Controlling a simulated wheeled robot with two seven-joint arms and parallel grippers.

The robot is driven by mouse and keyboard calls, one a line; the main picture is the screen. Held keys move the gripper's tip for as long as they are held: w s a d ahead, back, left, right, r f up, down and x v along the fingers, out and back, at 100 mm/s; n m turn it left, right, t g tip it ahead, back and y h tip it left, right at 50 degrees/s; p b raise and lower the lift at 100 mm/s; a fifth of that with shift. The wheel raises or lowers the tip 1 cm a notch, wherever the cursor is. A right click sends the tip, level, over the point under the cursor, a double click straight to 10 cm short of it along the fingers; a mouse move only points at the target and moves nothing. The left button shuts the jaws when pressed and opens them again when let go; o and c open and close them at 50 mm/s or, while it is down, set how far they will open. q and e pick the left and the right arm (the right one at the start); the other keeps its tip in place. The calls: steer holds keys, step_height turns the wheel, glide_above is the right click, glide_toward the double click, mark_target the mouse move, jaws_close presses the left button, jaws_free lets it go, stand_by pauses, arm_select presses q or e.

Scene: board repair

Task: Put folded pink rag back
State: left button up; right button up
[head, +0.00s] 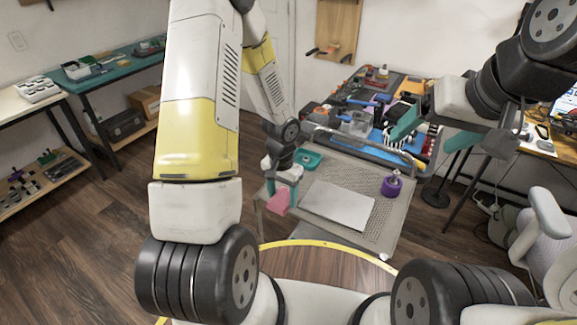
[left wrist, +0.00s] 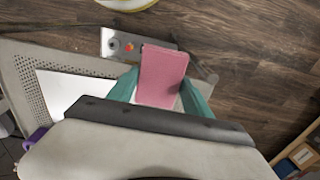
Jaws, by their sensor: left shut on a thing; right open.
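The folded pink rag (head: 278,201) hangs at the left edge of the grey perforated cart top (head: 326,172). My left gripper (head: 284,184) is shut on it. In the left wrist view the rag (left wrist: 162,75) sits between the two teal fingers of my left gripper (left wrist: 160,92) and sticks out past their tips. The cart top's perforated edge (left wrist: 32,80) lies to its left there. Whether the rag touches the cart is hard to tell. My right gripper (head: 434,131) is open and empty, with its teal fingers apart, at the right of the head view.
A crowded workbench (head: 375,118) stands behind. An office chair (head: 545,225) is at the right. The wooden floor at left (head: 90,235) is clear.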

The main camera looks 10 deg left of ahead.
arm_select(q)
steer(key=w, duration=0.3)
steer(key=w+a, duration=0.1)
steer(key=w, duration=0.2)
steer(key=w+a+f, duration=0.1)
steer(key=w, duration=0.2)
steer(key=shift+w+a, duration=0.2)
steer(key=shift+f, duration=1.7)
steer(key=shift+f, duration=0.15)
steer(key=o, duration=1.6)
